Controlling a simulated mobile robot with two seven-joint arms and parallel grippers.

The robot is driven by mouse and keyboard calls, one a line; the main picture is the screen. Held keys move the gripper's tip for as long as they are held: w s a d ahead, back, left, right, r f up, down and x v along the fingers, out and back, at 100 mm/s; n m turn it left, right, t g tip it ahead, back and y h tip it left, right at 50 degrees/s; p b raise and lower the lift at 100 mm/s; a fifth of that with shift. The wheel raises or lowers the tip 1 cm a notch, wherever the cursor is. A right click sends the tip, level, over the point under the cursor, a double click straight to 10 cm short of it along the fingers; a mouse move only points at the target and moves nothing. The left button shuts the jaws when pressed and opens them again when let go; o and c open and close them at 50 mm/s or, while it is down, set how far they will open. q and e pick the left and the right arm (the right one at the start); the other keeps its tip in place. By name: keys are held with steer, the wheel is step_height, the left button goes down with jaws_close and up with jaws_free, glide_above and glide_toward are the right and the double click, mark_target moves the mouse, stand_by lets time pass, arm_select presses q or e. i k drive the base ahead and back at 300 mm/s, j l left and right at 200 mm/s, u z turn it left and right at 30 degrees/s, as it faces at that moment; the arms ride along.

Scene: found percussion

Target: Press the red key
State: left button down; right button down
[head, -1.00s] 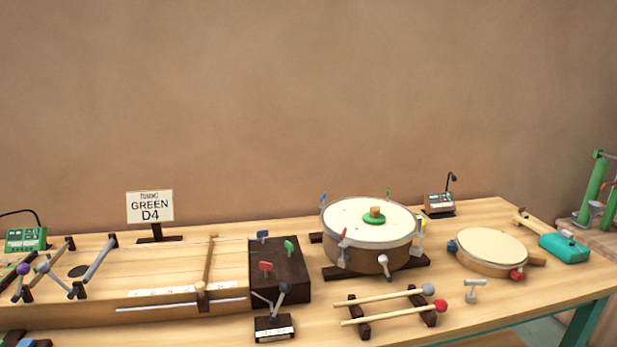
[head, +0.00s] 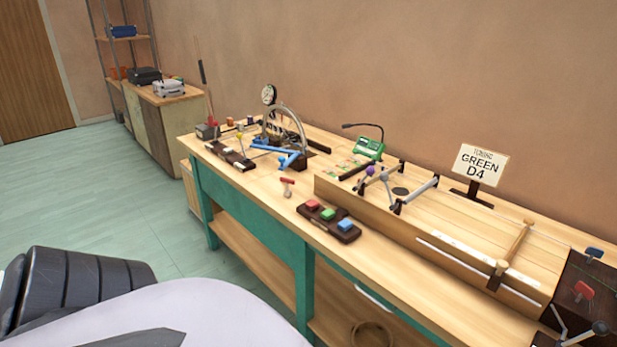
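All three look separate and uncovered. Neither of my grippers shows in the head view.
A wooden stringed box (head: 440,232) lies behind and right. A blue frame and gauge (head: 285,140) stand farther left. Bare tabletop (head: 262,183) lies between.

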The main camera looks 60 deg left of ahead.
mark_target(311, 204)
steer(key=u, duration=1.6)
